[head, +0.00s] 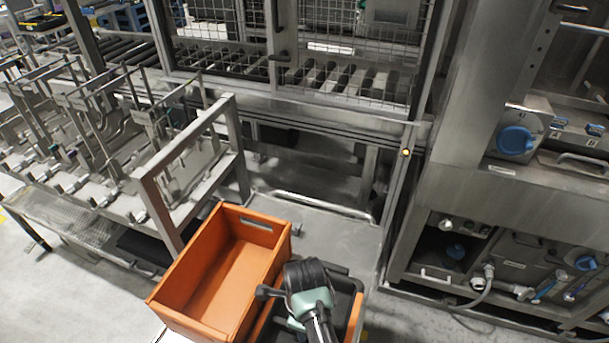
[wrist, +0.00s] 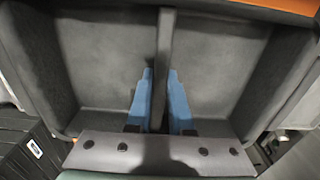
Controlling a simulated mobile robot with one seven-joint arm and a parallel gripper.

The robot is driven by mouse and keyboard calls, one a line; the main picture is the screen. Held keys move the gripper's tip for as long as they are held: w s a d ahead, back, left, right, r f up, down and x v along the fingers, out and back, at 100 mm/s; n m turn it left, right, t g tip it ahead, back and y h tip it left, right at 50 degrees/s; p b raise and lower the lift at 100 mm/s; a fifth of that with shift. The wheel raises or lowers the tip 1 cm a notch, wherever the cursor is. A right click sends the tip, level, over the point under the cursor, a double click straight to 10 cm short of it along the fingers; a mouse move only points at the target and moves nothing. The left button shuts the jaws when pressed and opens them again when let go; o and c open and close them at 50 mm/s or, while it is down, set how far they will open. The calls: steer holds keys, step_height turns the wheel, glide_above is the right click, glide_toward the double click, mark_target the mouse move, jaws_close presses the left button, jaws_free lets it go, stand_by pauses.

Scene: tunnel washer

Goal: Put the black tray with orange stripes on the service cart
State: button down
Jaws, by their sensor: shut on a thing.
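The black tray with orange stripes (head: 345,284) is at the bottom of the head view, partly hidden by my arm. An orange side shows at its right. In the wrist view its dark grey inside (wrist: 100,50) is split by an upright divider (wrist: 166,30). My gripper (wrist: 160,75) is shut on this divider, with one blue finger on each side. The fingertips are hidden in the head view. I cannot tell for sure which surface is the service cart, nor whether the tray is resting or lifted.
An empty orange crate (head: 222,275) stands directly left of the tray, very close to it. A metal frame (head: 190,150) rises behind the crate. A steel washer with mesh doors (head: 335,55) is at the back. A cabinet with hoses (head: 500,240) stands right. Grey floor shows between.

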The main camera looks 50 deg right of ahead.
steer(key=shift+f, duration=0.5)
steer(key=c, duration=0.8)
jaws_free()
steer(key=shift+f, duration=0.1)
